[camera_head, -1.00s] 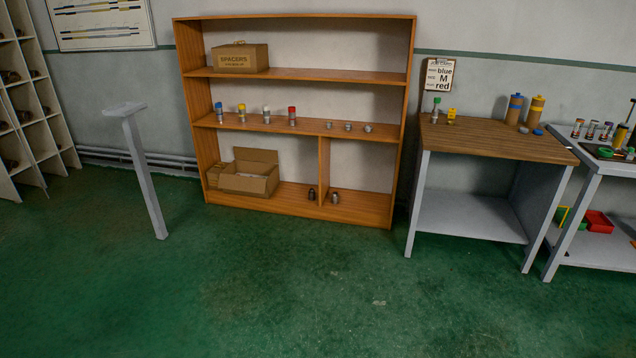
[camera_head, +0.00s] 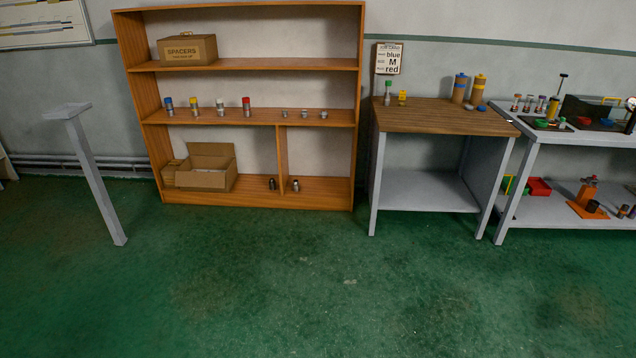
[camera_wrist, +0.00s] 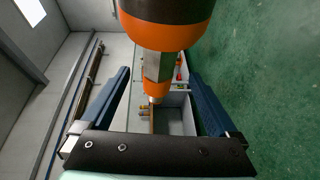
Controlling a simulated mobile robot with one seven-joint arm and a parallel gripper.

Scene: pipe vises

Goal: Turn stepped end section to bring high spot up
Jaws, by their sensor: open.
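My gripper (camera_wrist: 160,78) shows only in the wrist view, its two dark blue fingers wide apart. Between them a stepped orange, black and silver body (camera_wrist: 164,50) hangs in from the top edge and narrows to an orange tip; I cannot tell whether it is part of my own arm. No stepped end section can be made out for certain. In the head view, an orange stand (camera_head: 588,204) with a dark round piece sits on the right bench's lower shelf, too small to read in detail. Several small items lie on that grey bench (camera_head: 560,137).
A wooden-topped table (camera_head: 440,117) stands beside the grey bench. A wooden shelf unit (camera_head: 240,65) holds a spacers box (camera_head: 187,50), an open carton (camera_head: 206,170) and coloured-top cylinders. A grey post (camera_head: 95,175) stands at left. The green floor (camera_head: 330,290) in front is clear.

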